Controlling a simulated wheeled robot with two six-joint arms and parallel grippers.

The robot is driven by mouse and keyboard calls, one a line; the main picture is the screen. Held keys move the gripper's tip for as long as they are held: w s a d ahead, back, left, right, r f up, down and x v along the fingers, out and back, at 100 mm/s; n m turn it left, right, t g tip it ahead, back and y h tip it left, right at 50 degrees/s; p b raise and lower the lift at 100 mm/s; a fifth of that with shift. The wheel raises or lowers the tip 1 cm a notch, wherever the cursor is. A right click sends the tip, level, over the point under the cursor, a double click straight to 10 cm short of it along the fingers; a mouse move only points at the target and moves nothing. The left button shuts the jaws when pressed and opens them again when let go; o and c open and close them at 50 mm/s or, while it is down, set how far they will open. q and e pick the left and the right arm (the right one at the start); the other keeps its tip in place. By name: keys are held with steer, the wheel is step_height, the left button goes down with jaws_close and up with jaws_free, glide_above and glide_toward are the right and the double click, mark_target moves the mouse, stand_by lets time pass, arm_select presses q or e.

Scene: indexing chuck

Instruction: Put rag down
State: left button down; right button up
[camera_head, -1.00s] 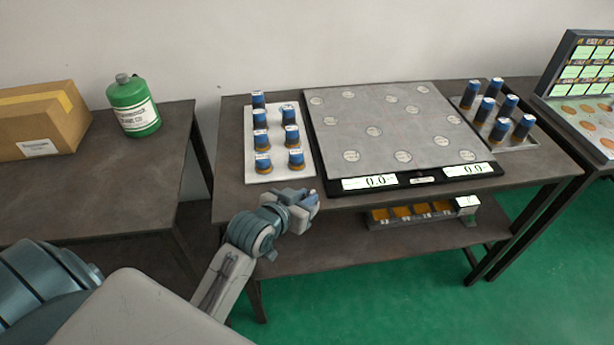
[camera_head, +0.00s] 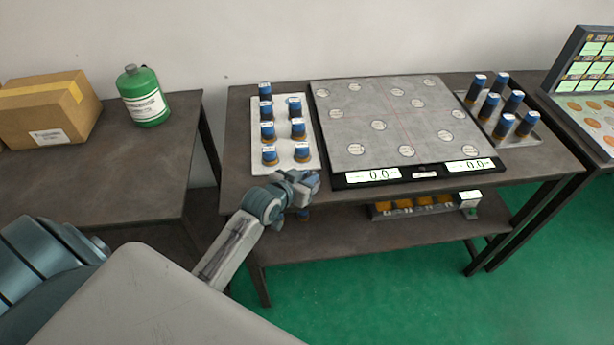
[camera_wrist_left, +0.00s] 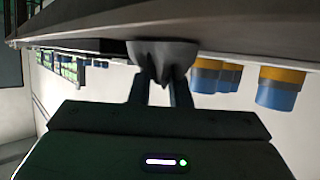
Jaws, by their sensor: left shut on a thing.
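My left gripper (camera_head: 308,187) is at the front edge of the middle table, just in front of the left tray. In the left wrist view, whose picture is upside down, its two fingers (camera_wrist_left: 162,92) are shut on a dark grey, bunched thing, which I take to be the rag (camera_wrist_left: 162,57). The rag's far end meets the dark tabletop in the picture; I cannot tell whether it touches. In the head view the rag is not clearly distinguishable at the gripper. My right gripper is not in view.
The middle table (camera_head: 240,187) holds a pale tray (camera_head: 283,165) of several blue-and-orange cylinders and a grey plate (camera_head: 390,125) with displays. Another tray of cylinders (camera_head: 505,125) is at right. A green bottle (camera_head: 145,100) and cardboard box (camera_head: 48,110) stand on the left table.

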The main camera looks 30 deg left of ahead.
arm_select(q)
steer(key=c, duration=1.3)
jaws_free()
steer(key=shift+c, duration=0.2)
